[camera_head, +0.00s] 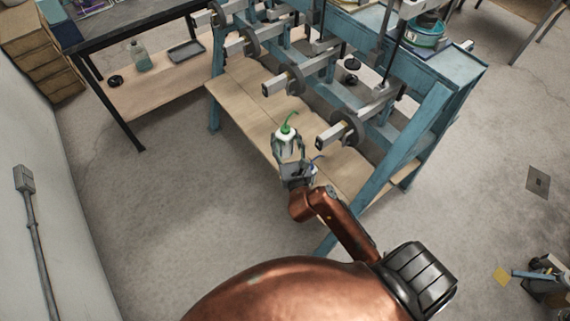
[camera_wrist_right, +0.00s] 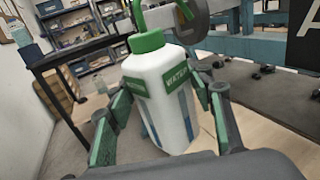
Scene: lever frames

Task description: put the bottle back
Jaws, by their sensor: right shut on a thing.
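A white bottle with a green cap, a green spout and green labels shows in the right wrist view (camera_wrist_right: 160,95). It also shows in the head view (camera_head: 286,146), above the wooden shelf (camera_head: 250,100) of the blue lever frame (camera_head: 425,125). The bottle is close to upright, slightly tilted in the wrist view. I cannot tell whether its base touches the shelf. My left gripper is not in view.
Several lever ends with round weights (camera_head: 345,129) stick out just above and right of the bottle. A dark table (camera_head: 125,38) stands at the upper left, with a clear bottle (camera_head: 140,60) and a dark tray (camera_head: 186,51) on its lower shelf. The floor (camera_head: 170,190) at left is clear.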

